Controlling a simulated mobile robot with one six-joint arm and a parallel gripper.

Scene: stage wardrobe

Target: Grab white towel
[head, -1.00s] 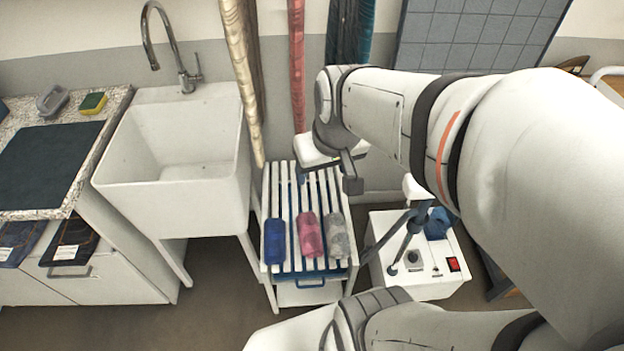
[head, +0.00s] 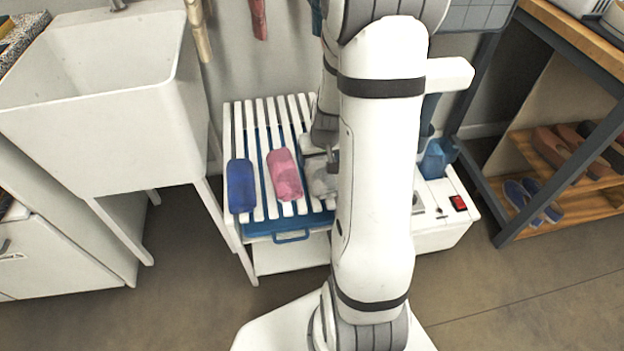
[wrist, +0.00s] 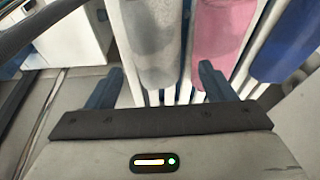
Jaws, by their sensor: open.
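The white towel is a pale grey-white roll (head: 319,177) on a white slatted rack (head: 244,112), right of a pink roll (head: 284,172) and a blue roll (head: 241,186). My arm hides its right side in the head view. My gripper (wrist: 161,76) is open in the wrist view, with its dark fingers apart. The near end of the white towel (wrist: 153,40) shows between the fingertips. I cannot tell how high they are above it. The pink roll (wrist: 220,35) lies just beyond the right finger.
A blue-handled tray (head: 292,237) sits under the slats. A white box with a red switch (head: 458,202) stands close on the right. A white sink (head: 100,95) is on the left. A shoe shelf (head: 560,205) is far right. The floor in front is partly clear.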

